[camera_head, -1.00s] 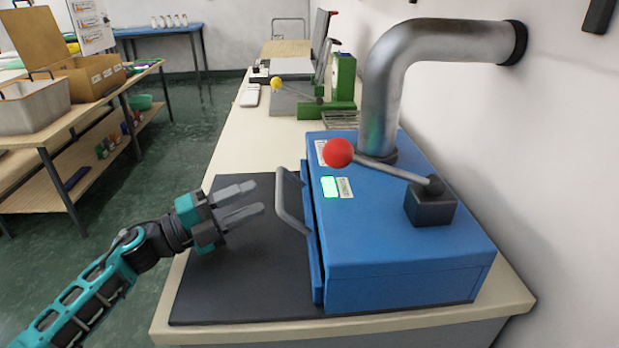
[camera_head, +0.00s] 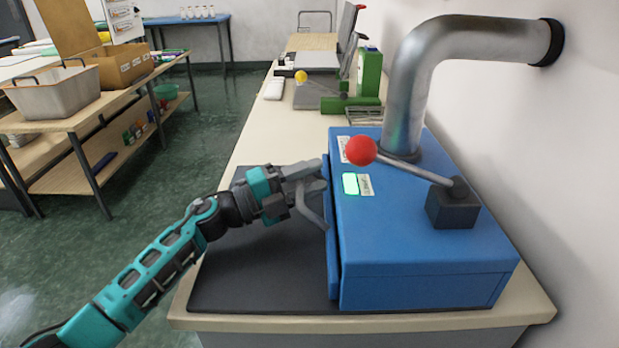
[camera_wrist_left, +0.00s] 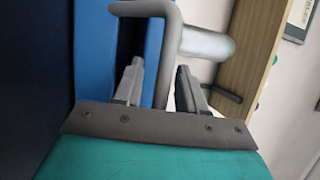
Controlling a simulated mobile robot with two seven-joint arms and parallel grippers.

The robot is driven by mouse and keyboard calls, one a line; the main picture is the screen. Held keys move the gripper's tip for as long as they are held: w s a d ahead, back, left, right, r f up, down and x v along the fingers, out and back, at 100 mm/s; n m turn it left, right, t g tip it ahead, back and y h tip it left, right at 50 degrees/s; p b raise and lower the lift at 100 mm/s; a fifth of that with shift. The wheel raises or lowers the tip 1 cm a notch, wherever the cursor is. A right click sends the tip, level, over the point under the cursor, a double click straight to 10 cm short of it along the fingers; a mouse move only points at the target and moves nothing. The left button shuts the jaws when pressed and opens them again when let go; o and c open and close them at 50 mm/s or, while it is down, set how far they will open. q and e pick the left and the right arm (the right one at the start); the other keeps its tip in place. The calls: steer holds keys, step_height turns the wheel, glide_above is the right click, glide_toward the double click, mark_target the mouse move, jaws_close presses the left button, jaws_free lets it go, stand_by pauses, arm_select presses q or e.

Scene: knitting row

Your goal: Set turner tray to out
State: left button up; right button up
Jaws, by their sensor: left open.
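The turner tray shows as a blue front panel (camera_head: 333,245) on the left side of the blue machine (camera_head: 420,275). It stands nearly flush, with a thin dark gap behind it. A grey bent handle (camera_head: 306,210) sticks out from it. My left gripper (camera_head: 316,176) is open at the handle, with its fingertips close to the panel. In the left wrist view, the handle bar (camera_wrist_left: 169,60) runs between the two open fingers (camera_wrist_left: 160,84); whether they touch it is unclear. The inside of the tray is hidden. My right gripper is out of view.
A lever with a red knob (camera_head: 361,151) and a lit green display (camera_head: 350,184) are on top of the machine. A metal duct (camera_head: 405,95) rises behind. A dark mat (camera_head: 250,285) lies clear left of the panel. A green device (camera_head: 369,75) stands farther back.

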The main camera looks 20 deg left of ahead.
arm_select(q)
steer(key=c, duration=0.6)
jaws_close()
steer(key=s+a+b, duration=0.1)
steer(key=s+a, duration=0.2)
steer(key=a, duration=0.7)
steer(key=s+a+b, duration=0.2)
steer(key=a, duration=0.8)
steer(key=shift+s+a+b, duration=0.2)
steer(key=shift+s+b, duration=0.1)
steer(key=shift+s, duration=0.1)
